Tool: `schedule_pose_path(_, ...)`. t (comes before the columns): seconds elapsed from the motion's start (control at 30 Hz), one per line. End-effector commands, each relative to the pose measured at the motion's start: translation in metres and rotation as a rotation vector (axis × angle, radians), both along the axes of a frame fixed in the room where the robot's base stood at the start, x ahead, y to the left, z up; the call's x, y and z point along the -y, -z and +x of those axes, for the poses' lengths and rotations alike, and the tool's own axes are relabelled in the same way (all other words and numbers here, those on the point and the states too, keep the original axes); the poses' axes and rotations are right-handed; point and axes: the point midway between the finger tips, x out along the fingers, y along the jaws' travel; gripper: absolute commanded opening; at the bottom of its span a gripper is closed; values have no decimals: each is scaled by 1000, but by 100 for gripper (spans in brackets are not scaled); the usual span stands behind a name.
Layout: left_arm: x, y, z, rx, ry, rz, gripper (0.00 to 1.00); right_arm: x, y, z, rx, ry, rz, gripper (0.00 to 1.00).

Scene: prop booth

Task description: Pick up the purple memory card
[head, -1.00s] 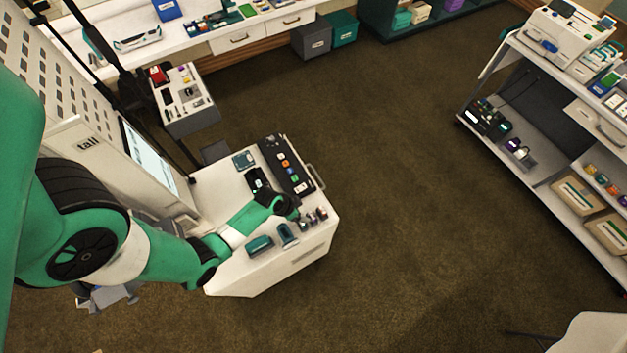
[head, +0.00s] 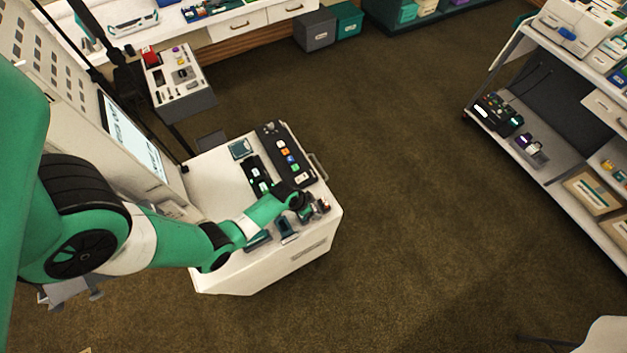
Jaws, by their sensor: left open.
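I cannot pick out a purple memory card for certain. A tiny purple spot (head: 176,49) shows among small items on the grey-topped box at the back left, too small to identify. My left gripper (head: 302,205) is open over the front right part of the white cart top (head: 212,180), close to several small dark items (head: 317,208). The arm and gripper hide part of the cart top. I cannot tell whether the gripper touches anything. My right gripper is out of view.
A black tray with coloured squares (head: 296,177) and a dark device (head: 255,177) lie on the cart. Teal-grey items (head: 287,229) sit at its front. A shelf unit (head: 548,180) stands at right, a white counter (head: 190,32) at the back. Brown floor between is clear.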

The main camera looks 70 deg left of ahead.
Motion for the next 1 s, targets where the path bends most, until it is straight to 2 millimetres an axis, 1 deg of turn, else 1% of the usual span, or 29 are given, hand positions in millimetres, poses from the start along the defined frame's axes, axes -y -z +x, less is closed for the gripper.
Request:
schedule_pose_path(0.07, 0, -1, 0, 0, 0, 0, 82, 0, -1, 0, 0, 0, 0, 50)
schedule_pose_path(0.1, 0, -1, 0, 0, 0, 0, 79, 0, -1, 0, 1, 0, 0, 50)
schedule_pose_path(0.17, 0, -1, 0, 0, 0, 0, 68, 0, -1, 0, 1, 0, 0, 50)
schedule_pose_path(0.2, 0, -1, 0, 0, 0, 0, 61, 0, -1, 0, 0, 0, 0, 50)
schedule_pose_path(0.27, 0, -1, 0, 0, 0, 0, 50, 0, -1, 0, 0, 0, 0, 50)
schedule_pose_path(0.3, 0, -1, 0, 0, 0, 0, 43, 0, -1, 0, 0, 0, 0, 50)
schedule_pose_path(0.37, 0, -1, 0, 0, 0, 0, 32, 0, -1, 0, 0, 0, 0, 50)
schedule_pose_path(0.4, 0, -1, 0, 0, 0, 0, 25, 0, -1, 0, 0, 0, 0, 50)
schedule_pose_path(0.53, 0, -1, 0, 0, 0, 0, 2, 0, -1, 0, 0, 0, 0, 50)
schedule_pose_path(0.57, 0, -1, 0, 0, 0, 0, 0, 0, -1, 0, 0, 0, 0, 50)
schedule_pose_path(0.83, 0, -2, 0, 0, 0, 0, 0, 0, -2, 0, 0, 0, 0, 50)
schedule_pose_path(1.0, 0, -14, 0, 0, 0, 0, 0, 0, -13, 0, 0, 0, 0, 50)
